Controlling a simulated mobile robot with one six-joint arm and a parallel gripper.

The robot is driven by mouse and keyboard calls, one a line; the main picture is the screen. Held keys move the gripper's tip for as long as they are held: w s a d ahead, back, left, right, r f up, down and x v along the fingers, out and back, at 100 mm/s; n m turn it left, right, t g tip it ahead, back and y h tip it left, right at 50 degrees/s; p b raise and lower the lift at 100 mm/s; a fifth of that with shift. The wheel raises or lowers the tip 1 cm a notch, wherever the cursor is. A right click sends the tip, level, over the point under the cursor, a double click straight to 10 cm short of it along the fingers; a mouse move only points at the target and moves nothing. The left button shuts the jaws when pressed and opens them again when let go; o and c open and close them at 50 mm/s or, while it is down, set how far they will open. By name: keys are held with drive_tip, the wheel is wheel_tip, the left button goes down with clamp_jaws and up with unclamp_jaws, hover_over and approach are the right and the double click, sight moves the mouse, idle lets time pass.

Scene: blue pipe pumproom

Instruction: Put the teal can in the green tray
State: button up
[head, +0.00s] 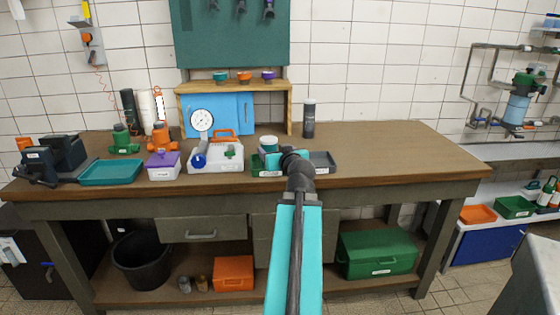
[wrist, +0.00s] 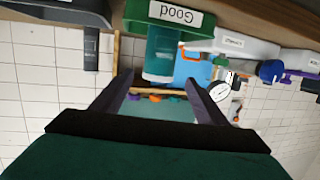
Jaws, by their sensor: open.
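The teal can (wrist: 163,52) stands upright with its base hidden behind the labelled front wall of the green tray (wrist: 145,12); it appears to be inside the tray. The wrist picture is upside down. In the head view the can (head: 268,142) shows its pale top above the green tray (head: 262,172), partly covered by my arm. My gripper (wrist: 158,78) is open, one finger to each side of the can's top in the wrist view, with no visible contact. In the head view my gripper (head: 287,158) is just in front of the trays; its fingers are hard to make out.
A grey tray (head: 322,163) adjoins on the right, with a dark bottle (head: 308,118) behind it. A white case (head: 228,160), a dial gauge (head: 201,121) and a purple-lidded box (head: 163,168) stand to the left. A teal tray (head: 112,173) is farther left. The bench's right side is clear.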

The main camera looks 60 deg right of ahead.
drive_tip(key=shift+b+v, duration=0.85)
drive_tip(key=shift+b, duration=1.85)
drive_tip(key=shift+b+v, duration=1.55)
drive_tip(key=shift+b, duration=0.05)
drive_tip(key=shift+s, duration=0.1)
